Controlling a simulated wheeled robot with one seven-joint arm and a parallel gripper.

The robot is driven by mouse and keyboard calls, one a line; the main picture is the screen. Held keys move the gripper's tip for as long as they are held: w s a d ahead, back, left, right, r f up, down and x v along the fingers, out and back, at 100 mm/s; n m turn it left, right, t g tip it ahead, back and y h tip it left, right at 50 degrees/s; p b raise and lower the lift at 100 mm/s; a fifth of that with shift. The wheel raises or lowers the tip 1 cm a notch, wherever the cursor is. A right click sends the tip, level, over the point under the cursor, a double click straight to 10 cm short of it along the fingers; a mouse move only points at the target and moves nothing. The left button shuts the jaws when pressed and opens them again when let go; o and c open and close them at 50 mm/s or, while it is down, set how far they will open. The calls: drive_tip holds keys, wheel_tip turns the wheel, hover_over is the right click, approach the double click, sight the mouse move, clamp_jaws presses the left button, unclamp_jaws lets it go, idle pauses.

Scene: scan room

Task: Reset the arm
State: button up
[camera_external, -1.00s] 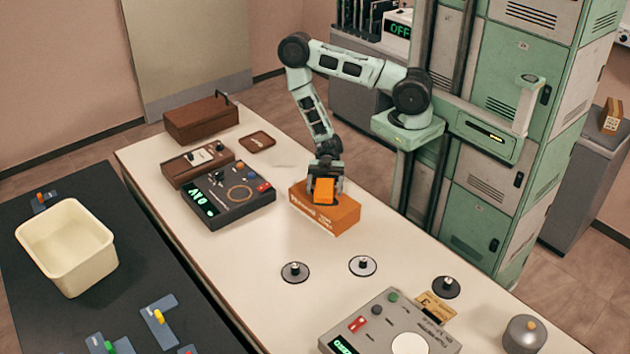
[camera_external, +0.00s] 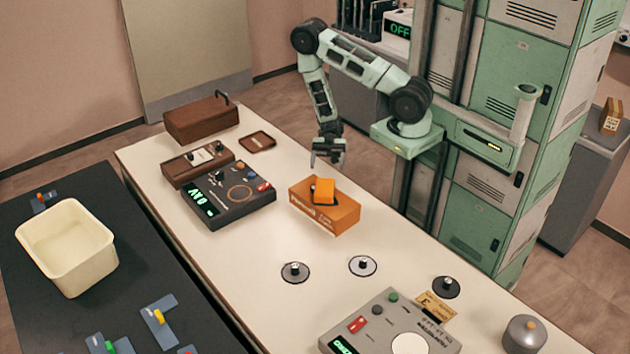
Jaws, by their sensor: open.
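My gripper (camera_external: 327,163) is open and empty. It hangs pointing down above and behind the orange box (camera_external: 340,214) on the white table. A small orange block (camera_external: 323,190) rests in the top of that box, tilted, apart from the gripper. My arm is bent, with its elbow raised high above the table.
On the white table (camera_external: 255,285) stand a dark device with a green display (camera_external: 228,195), a brown case (camera_external: 201,119), a brown tray (camera_external: 257,142) and a grey console (camera_external: 390,325). A cream bin (camera_external: 68,245) stands on the dark table at left. The air around the gripper is clear.

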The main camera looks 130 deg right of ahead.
drive_tip(key=shift+d, duration=0.1)
idle(0.3)
